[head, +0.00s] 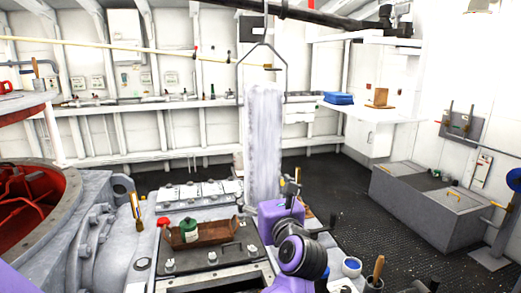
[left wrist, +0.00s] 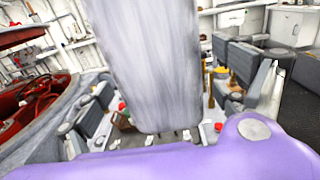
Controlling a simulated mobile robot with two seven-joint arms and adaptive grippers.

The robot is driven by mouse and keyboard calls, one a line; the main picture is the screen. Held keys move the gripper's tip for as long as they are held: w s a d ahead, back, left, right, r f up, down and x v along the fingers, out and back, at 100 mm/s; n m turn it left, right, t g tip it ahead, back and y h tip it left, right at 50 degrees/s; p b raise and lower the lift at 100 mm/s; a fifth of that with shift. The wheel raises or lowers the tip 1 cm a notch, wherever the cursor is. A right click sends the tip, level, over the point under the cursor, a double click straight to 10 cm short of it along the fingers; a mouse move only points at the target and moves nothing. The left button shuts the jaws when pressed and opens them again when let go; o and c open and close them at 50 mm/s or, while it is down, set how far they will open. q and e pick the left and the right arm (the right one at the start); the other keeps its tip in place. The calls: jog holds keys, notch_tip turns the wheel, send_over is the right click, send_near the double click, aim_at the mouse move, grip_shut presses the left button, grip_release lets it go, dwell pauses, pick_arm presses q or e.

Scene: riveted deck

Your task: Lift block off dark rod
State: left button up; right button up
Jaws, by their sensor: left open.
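A tall, streaky grey-white block (head: 263,145) hangs upright in the middle of the head view from a thin wire hanger (head: 262,52). The hanger goes up to a dark rod (head: 325,17) that crosses the top of the view. Where the hook meets the rod is partly cut off by the picture edge. My left gripper (head: 291,190) is open, low and just right of the block's lower end. Whether it touches the block is unclear. In the left wrist view the block (left wrist: 150,65) fills the middle, close to the camera. My right gripper is not in view.
Below the block stands grey machinery with a brown tray (head: 205,238) holding a green bottle (head: 189,230). Grey bins (head: 430,200) stand at right. A white shelf with a blue stack (head: 338,98) is behind. Dark floor is open between.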

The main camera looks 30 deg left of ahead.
pick_arm(q)
jog(key=shift+x, duration=1.15)
jog(key=shift+d, duration=0.1)
jog(key=c, duration=2)
jog(key=shift+r, duration=0.2)
